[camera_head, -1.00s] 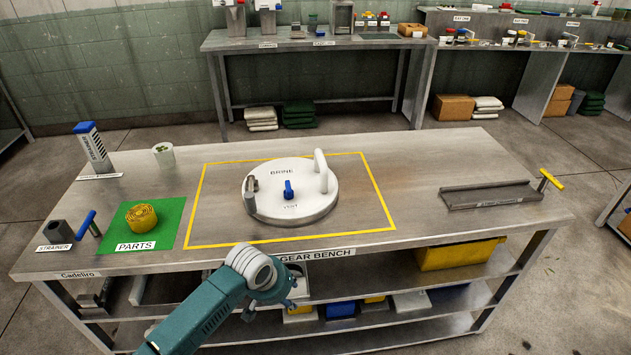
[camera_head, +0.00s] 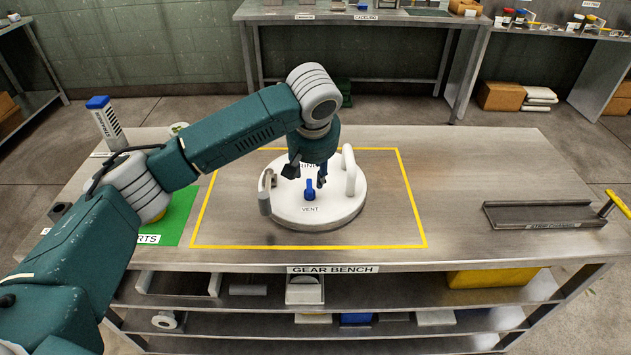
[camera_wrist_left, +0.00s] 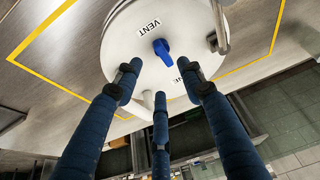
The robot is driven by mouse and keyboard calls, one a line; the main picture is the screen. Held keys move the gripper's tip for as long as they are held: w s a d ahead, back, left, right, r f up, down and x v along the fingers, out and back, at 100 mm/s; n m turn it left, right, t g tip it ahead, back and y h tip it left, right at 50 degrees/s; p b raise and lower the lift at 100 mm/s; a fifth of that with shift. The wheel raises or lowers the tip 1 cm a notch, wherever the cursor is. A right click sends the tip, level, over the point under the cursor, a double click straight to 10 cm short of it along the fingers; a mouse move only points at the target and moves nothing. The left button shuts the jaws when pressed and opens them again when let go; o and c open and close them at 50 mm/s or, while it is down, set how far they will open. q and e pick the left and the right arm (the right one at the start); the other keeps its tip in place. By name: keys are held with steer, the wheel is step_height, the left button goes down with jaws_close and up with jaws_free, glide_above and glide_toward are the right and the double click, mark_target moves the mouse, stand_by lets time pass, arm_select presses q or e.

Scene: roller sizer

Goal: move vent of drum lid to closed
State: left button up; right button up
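The round white drum lid (camera_head: 335,212) lies inside the yellow outline on the bench. Its blue vent handle (camera_head: 310,190) stands near the lid's middle, just above the VENT label. My left gripper (camera_head: 306,178) hangs over the lid with its fingers spread, above and around the handle's area. In the left wrist view the blue vent handle (camera_wrist_left: 162,50) shows beyond the spread, empty fingers (camera_wrist_left: 158,95), apart from them. The lid (camera_wrist_left: 120,45) also fills the middle there. The arm hides part of the lid's BRINE label. My right gripper is not in view.
A white arched handle (camera_head: 348,170) rises on the lid's right and a grey metal clamp (camera_head: 265,192) sits at its left rim. A metal channel tray (camera_head: 545,214) lies at the bench's right. The bench between lid and tray is clear.

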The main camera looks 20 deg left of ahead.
arm_select(q)
glide_above(311, 188)
steer(key=s, duration=0.2)
steer(key=f, duration=0.4)
steer(key=shift+s+d+f+p, duration=0.2)
steer(key=shift+d+f+p, duration=0.1)
steer(key=shift+d+p, duration=0.1)
steer(key=x, duration=0.3)
steer(key=shift+w+d+r, duration=0.1)
steer(key=shift+w+f, duration=0.25)
steer(key=shift+f, duration=0.4)
steer(key=shift+w+f, duration=0.1)
steer(key=shift+f, duration=0.15)
jaws_close()
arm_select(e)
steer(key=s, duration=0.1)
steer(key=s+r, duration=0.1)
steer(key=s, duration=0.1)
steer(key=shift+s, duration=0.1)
